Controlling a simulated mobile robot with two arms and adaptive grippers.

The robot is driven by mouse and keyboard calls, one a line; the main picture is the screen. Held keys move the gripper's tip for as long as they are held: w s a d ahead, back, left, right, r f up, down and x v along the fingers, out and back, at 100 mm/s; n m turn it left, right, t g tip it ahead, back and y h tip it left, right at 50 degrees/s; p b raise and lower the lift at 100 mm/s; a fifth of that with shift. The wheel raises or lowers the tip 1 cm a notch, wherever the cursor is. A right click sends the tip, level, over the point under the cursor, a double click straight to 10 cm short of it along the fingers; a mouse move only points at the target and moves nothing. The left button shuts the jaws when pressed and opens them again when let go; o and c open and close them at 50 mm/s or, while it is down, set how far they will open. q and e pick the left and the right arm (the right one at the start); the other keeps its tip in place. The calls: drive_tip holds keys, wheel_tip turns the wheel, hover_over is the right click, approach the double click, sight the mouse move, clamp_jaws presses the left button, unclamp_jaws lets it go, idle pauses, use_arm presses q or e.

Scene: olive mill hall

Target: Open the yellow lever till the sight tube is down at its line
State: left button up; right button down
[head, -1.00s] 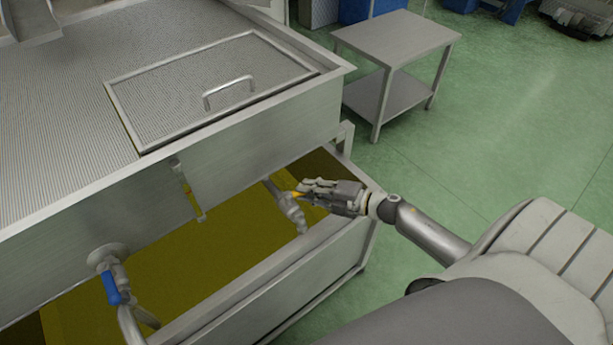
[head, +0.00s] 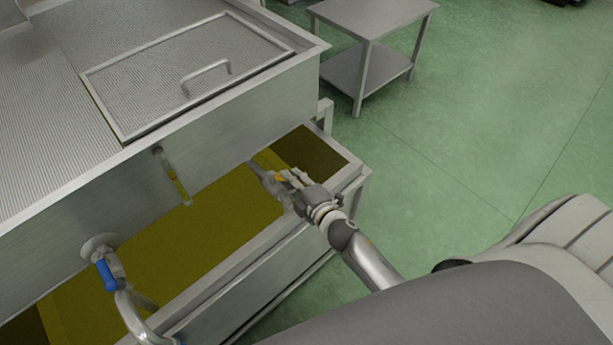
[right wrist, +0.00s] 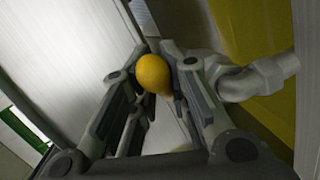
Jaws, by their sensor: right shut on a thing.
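My right gripper (head: 282,178) is shut on the yellow lever (right wrist: 154,73) at the grey outlet valve. In the right wrist view, the lever's rounded yellow end sits between the two fingers. In the head view, the gripper covers most of the lever and the lower valve, and the outlet pipe (head: 258,169) shows just left of it. The sight tube (head: 173,177) is on the tank's front wall, with yellow liquid in its lower part. Its line is too small to make out. My left gripper is not in view.
The steel tank (head: 235,125) has a perforated cover with a handled lid (head: 155,75). Below is a trough (head: 250,250) with yellow-green liquid. A blue-handled valve (head: 108,274) is at the left. A steel table (head: 375,20) stands behind, with clear green floor around it.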

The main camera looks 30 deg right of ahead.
drive_tip(key=shift+s+f, duration=0.15)
drive_tip(key=shift+f, duration=0.05)
drive_tip(key=c, duration=1.5)
unclamp_jaws()
drive_tip(key=shift+r, duration=0.1)
drive_tip(key=shift+o, duration=0.2)
drive_tip(key=shift+d+r, duration=0.1)
